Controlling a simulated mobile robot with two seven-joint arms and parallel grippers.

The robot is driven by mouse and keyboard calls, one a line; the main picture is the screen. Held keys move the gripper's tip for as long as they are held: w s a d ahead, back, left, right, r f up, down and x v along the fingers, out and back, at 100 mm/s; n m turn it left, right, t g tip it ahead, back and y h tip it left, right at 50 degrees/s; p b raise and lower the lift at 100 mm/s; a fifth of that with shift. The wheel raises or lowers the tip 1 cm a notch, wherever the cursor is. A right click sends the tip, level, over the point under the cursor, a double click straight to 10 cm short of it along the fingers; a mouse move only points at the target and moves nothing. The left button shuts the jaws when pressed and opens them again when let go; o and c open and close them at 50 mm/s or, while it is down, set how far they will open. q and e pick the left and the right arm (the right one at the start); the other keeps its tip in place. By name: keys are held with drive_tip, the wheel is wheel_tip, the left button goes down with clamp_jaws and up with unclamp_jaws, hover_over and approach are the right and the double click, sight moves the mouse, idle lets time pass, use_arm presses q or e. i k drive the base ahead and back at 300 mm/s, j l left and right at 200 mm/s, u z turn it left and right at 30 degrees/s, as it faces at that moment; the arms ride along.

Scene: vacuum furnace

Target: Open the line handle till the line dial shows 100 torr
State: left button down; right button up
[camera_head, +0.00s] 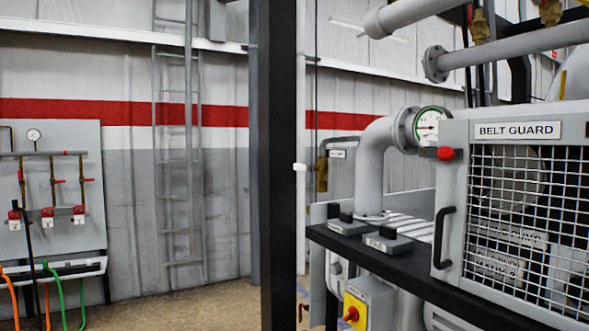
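A round dial (430,126) with a white face, a green rim and a red pointer sits at the end of the thick grey pipe, right of centre. Its numbers are too small to read. A red knob (446,153) is just below and right of it. A smaller dial (34,134) is on the grey wall panel at the far left, above several red valve handles (79,209). I cannot tell from the labels which of these is the line dial or the line handle. Neither of my grippers is in view.
A black post (279,170) stands upright in the middle. On the right, a mesh belt guard (530,220) with a black handle (443,238) stands on a black ledge (400,275) with two small labelled blocks. A yellow box with a red switch (352,313) is below. Floor shows at left.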

sight(297, 167)
drive_tip(key=i+j, duration=0.2)
drive_tip(key=i, duration=0.3)
drive_tip(key=i+j+u, duration=0.15)
drive_tip(key=i, duration=0.35)
drive_tip(key=i+j, duration=0.25)
drive_tip(key=i, duration=0.3)
drive_tip(key=i+j+u, duration=0.1)
drive_tip(key=i, duration=0.4)
